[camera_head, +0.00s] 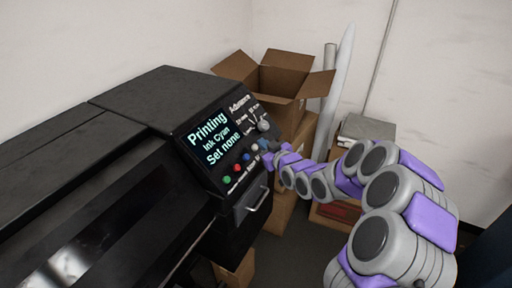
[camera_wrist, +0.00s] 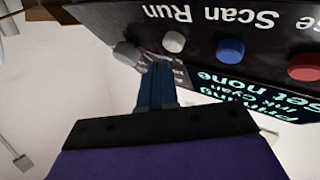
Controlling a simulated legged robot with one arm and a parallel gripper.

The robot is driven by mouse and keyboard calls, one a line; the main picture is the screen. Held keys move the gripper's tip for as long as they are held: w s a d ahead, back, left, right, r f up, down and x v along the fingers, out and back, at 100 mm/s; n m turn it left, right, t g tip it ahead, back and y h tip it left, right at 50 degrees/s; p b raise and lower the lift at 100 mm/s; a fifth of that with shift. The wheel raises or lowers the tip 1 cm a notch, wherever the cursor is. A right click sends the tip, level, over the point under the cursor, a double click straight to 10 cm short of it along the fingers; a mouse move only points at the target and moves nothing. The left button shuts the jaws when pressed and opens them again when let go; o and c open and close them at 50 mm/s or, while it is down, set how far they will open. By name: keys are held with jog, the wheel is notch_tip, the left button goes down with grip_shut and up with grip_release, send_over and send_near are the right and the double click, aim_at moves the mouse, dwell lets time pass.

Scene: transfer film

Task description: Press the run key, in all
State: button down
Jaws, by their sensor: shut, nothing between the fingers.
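The printer's control panel (camera_head: 215,150) carries a lit display (camera_head: 215,138) reading "Printing", "Ink Cyan", "Set none". Below it is a row of round keys: green (camera_head: 226,180), red (camera_head: 237,168), blue (camera_head: 246,157) and a pale grey run key (camera_head: 255,147). In the upside-down wrist view, the run key (camera_wrist: 173,42) is by the word "Run", and the blue key (camera_wrist: 230,49) by "Scan". My gripper (camera_wrist: 155,68) is shut and empty, its tips close to the run key. I cannot tell whether they touch it.
A grey knob (camera_head: 264,125) sits above the run key and close to my fingers in the wrist view (camera_wrist: 127,52). A metal handle (camera_head: 254,207) juts out below the panel. Open cardboard boxes (camera_head: 283,82) and white rolls (camera_head: 338,80) stand behind.

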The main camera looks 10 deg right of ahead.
jog(key=d+r, duration=0.1)
jog(key=s+d+r+p, duration=0.1)
jog(key=s+d+r, duration=0.1)
jog(key=shift+r, duration=0.35)
jog(key=shift+a+f, duration=0.15)
dwell(0.6)
jog(key=s+f+m+g+h+b, duration=0.2)
jog(key=s+g, duration=0.3)
jog(key=s, duration=1.2)
jog(key=s+f+m+g+h+b, duration=0.2)
jog(key=s+f+g+b, duration=0.2)
jog(key=s, duration=1.3)
jog(key=s+a+f+m+g+h+b, duration=0.1)
jog(key=s+g, duration=0.7)
jog(key=s, duration=0.9)
notch_tip(320, 180, down, 2)
jog(key=shift+f+m+h+b, duration=0.1)
jog(key=shift+m+h+b, duration=0.3)
jog(key=shift+m+b, duration=0.55)
jog(key=shift+w+a, duration=0.1)
jog(key=shift+a, duration=0.05)
